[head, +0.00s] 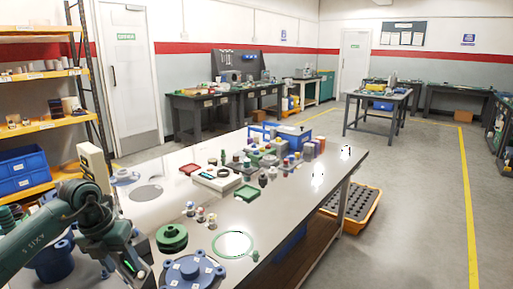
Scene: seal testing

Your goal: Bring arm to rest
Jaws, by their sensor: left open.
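My left arm comes in from the left edge, bends at a dark green joint and reaches down at the lower left. My left gripper (138,270) is low in the picture at the near left end of the long workbench (323,188). It is open, with nothing seen in it. Its fingertips are small and partly cut off. A green ribbed disc (172,238) and a blue-grey flanged part (193,272) are just to its right. My right gripper is not in view.
A green ring (234,244) lies near the bench's front edge. Several small parts, trays and a blue toolbox (294,136) crowd the bench's middle and far end. Yellow shelves (41,128) with blue bins stand at left.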

